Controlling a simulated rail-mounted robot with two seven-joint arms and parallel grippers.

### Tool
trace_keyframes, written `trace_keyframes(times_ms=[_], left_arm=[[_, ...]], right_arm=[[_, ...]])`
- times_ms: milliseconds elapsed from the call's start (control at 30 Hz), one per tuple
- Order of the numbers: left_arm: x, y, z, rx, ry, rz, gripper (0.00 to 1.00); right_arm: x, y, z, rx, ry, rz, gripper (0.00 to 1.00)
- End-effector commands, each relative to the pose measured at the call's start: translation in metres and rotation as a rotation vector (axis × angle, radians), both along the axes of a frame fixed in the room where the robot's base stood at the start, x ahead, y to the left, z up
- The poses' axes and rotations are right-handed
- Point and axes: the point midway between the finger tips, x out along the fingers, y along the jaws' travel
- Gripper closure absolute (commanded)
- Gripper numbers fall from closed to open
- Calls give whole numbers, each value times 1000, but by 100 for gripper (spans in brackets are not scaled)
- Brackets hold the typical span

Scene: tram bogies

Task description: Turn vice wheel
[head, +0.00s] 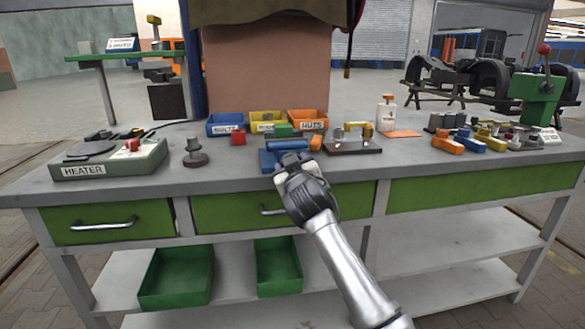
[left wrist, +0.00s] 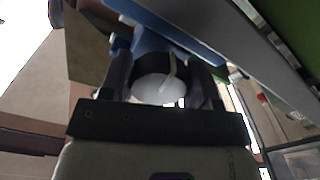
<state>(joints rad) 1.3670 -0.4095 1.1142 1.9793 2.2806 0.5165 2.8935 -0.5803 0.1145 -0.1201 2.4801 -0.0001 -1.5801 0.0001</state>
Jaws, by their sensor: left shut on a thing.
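The blue vice (head: 270,157) stands at the front edge of the grey workbench, near its middle. My left gripper (head: 291,166) is at the front of the vice, and its arm reaches up from the bottom of the head view. In the left wrist view, the blue vice (left wrist: 165,35) is at the top, and the round pale vice wheel (left wrist: 158,88) sits between the two dark fingers of my left gripper (left wrist: 162,82). The fingers are shut on the wheel. In the head view the gripper hides the wheel. My right gripper is in neither view.
A metal fixture (head: 352,148) stands close on the right. Green drawers (head: 238,210) lie below.

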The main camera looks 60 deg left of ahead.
Motion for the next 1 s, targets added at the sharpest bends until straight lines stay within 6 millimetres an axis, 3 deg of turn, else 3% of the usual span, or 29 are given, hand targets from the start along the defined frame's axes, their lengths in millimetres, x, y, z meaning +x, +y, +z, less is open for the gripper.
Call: trace_keyframes(times_ms=[800, 833, 1000], left_arm=[[0, 0, 1, -39, -103, 0, 68], [0, 0, 1, -39, -103, 0, 43], [0, 0, 1, -39, -103, 0, 27]], right_arm=[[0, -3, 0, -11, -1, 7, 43], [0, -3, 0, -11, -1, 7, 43], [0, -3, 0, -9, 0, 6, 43]])
